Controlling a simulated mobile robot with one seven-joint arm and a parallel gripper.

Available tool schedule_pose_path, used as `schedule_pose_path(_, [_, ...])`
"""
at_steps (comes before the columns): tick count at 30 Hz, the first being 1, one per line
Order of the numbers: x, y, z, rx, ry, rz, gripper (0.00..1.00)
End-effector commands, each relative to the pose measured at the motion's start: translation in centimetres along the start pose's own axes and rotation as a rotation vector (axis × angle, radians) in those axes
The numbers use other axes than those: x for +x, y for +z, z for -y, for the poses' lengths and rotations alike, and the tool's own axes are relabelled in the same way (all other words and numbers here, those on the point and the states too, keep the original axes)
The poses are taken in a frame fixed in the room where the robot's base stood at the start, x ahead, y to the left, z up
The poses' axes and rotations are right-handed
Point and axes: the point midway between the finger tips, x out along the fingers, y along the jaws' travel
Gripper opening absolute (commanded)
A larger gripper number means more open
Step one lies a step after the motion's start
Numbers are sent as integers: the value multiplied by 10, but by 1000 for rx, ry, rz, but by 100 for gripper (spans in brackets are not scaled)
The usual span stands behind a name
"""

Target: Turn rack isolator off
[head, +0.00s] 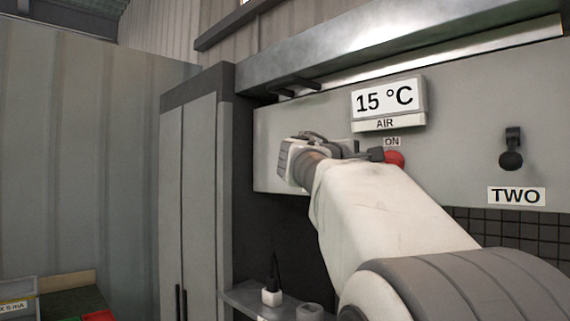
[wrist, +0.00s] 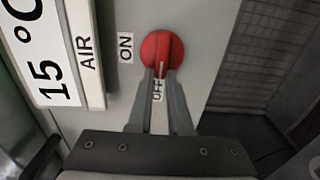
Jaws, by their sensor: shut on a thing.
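The rack isolator is a red rotary knob (wrist: 162,45) on the grey panel, with an ON label (wrist: 125,47) to its left and an OFF label (wrist: 157,92) below it in the wrist view. The knob's raised grip runs up and down there, and its pale mark points down toward OFF. My gripper (wrist: 162,75) has its two dark fingers shut on the knob's grip, one on each side. In the head view the knob (head: 394,158) shows beside the fingertips of my gripper (head: 382,155); my arm hides the OFF label there.
A 15 °C AIR display (head: 388,102) sits just above the knob. A black switch (head: 511,150) labelled TWO is to the right. A tall grey cabinet (head: 190,190) stands at the left. A small shelf (head: 245,298) holds a few items below the panel.

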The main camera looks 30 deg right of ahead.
Motion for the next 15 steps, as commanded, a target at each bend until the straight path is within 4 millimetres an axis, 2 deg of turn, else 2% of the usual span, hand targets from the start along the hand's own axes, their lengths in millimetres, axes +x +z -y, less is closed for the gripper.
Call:
schedule_pose_path(7, [0, 0, 0, -2, 0, -1, 0])
schedule_pose_path(8, [0, 0, 0, -2, 0, -1, 19])
schedule_pose_path(12, [0, 0, 0, -1, 0, -1, 44])
schedule_pose_path(13, [0, 0, 0, -1, 0, -1, 48])
schedule_pose_path(15, [0, 0, 0, -1, 0, 0, 48])
